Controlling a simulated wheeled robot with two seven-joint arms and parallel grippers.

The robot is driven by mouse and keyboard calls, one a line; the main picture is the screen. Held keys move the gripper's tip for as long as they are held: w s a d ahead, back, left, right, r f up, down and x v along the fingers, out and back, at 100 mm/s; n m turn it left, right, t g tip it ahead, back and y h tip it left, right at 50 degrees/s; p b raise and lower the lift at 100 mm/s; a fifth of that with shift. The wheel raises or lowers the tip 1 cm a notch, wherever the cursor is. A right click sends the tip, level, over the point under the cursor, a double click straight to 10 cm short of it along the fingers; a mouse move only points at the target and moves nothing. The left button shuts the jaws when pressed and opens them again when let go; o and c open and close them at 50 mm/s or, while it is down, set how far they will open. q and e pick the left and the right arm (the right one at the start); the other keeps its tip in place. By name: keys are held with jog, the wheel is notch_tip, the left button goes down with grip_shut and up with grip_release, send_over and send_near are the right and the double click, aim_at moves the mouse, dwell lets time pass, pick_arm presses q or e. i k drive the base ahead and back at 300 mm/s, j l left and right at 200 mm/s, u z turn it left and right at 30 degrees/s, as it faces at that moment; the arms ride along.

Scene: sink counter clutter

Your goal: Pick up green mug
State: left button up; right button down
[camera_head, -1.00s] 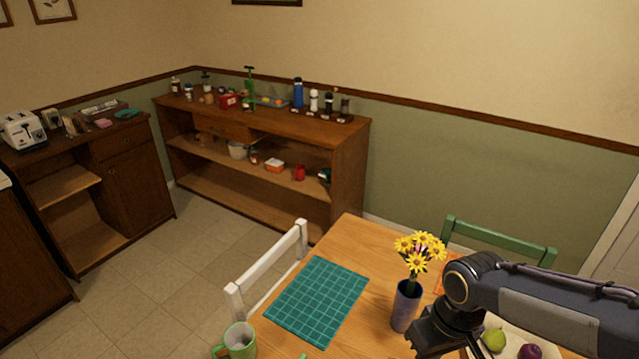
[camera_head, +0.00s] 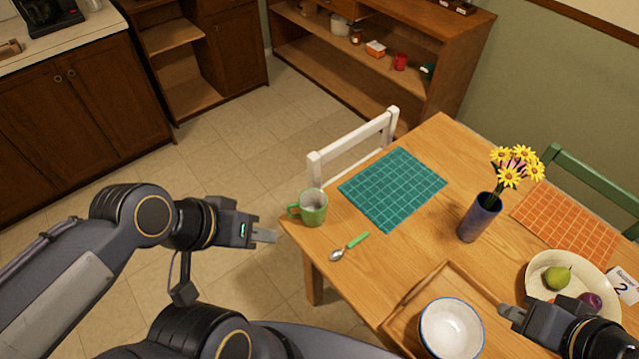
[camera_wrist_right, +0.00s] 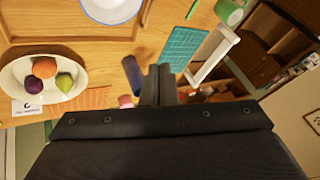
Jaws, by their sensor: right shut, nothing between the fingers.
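The green mug (camera_head: 313,207) stands upright near the table's left corner in the head view, its handle towards the left. It also shows at the top right of the right wrist view (camera_wrist_right: 230,12). My left gripper (camera_head: 265,236) is a short way left of the mug, apart from it, with its fingers pointing towards the table. Its fingers overlap in this view, so its opening is unclear. My right gripper (camera_head: 509,313) is shut and empty at the lower right, far from the mug; its fingers show in the wrist view (camera_wrist_right: 159,85).
A green-handled spoon (camera_head: 350,247) lies just right of the mug. A teal placemat (camera_head: 392,188), a vase of flowers (camera_head: 479,217), a wooden tray (camera_head: 409,308) with a white bowl (camera_head: 451,329) and a fruit plate (camera_head: 540,265) occupy the table. A white chair (camera_head: 352,148) stands behind the mug.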

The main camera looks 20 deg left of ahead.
aim_at(313, 202)
jog(key=i+j, duration=0.1)
jog(key=j, duration=1.05)
jog(key=i+j, duration=0.15)
jog(key=j, duration=0.4)
jog(key=i+j, duration=0.1)
jog(key=j, duration=0.5)
